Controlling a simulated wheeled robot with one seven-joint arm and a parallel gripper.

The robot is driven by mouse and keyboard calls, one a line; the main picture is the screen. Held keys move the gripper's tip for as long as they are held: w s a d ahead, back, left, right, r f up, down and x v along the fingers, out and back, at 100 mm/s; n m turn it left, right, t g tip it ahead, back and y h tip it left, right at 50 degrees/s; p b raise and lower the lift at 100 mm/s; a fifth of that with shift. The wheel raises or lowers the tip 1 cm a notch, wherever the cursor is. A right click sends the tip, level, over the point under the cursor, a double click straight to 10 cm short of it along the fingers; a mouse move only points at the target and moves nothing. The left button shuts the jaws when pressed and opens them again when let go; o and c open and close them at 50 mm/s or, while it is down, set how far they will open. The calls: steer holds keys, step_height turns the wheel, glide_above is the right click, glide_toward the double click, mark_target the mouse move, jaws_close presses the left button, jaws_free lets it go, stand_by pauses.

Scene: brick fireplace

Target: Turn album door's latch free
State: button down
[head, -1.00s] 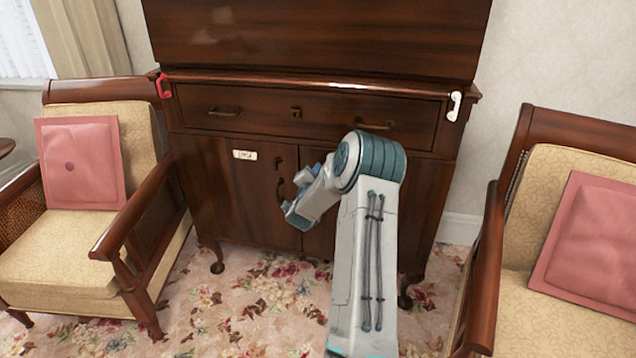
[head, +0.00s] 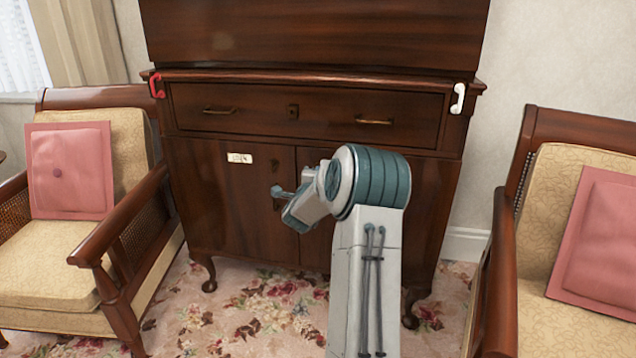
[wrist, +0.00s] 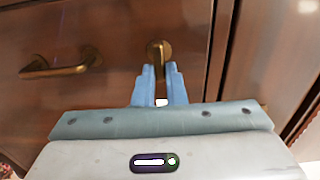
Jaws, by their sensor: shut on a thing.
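The album door (head: 215,200), the cabinet's left lower door, carries a small white label (head: 239,158). My gripper (wrist: 159,88) has its blue fingers close together on a brass latch (wrist: 159,48) with a round plate. The latch's turn-piece points down between the fingertips, and its lower end is partly hidden by them. In the head view my gripper (head: 284,197) is at the right edge of this door, where it and my wrist cover much of the latch area. The door is closed.
A brass lever handle (wrist: 62,66) sits left of the latch in the wrist view. A drawer (head: 300,115) runs above the doors. A red handset-like handle (head: 157,85) and a white one (head: 458,98) flank it. Armchairs (head: 75,255) and (head: 575,230) stand on both sides.

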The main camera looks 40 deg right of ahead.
stand_by(0.4)
steer(key=c, duration=1.5)
jaws_free()
steer(key=p+v, duration=0.2)
steer(key=v, duration=1.1)
steer(key=shift+s+a, duration=0.25)
steer(key=shift+a, duration=0.1)
